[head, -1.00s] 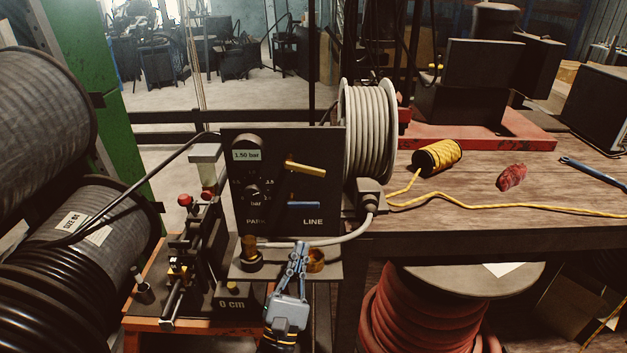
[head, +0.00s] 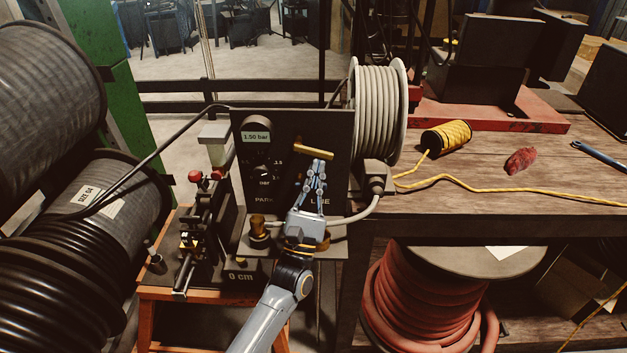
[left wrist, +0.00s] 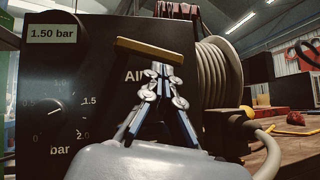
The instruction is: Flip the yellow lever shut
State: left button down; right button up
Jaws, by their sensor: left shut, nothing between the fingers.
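The yellow lever (head: 312,151) is on the upper right of the black panel (head: 240,170), roughly level and sloping slightly down to the right. It also shows in the left wrist view (left wrist: 150,50). My left gripper (head: 319,164) is shut and empty, fingers pointing up, with its tips just below the lever's right half in the head view. In the left wrist view the fingertips (left wrist: 163,68) appear just under the lever; I cannot tell whether they touch it. The blue lever lower on the panel is hidden behind my gripper. My right gripper is out of view.
The display (head: 257,137) reads 1.50 bar above a round knob (head: 262,160). A grey hose reel (head: 380,115) stands right of the panel. The crimping device (head: 205,220) is on the left.

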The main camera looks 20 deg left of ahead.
pick_arm(q)
jog(key=n+y+b, duration=0.2)
jog(key=d+n+y+b, duration=0.1)
jog(key=n+y+b, duration=0.1)
jog(key=n+y, duration=0.1)
jog(key=r+n+g+y+b, duration=0.1)
jog(key=n+y+b, duration=0.1)
jog(key=n+y, duration=0.1)
jog(key=shift+w+d+r, duration=0.1)
jog(key=shift+w+d, duration=0.05)
jog(key=shift+w, duration=0.1)
jog(key=shift+r, duration=0.1)
jog(key=shift+s, duration=0.1)
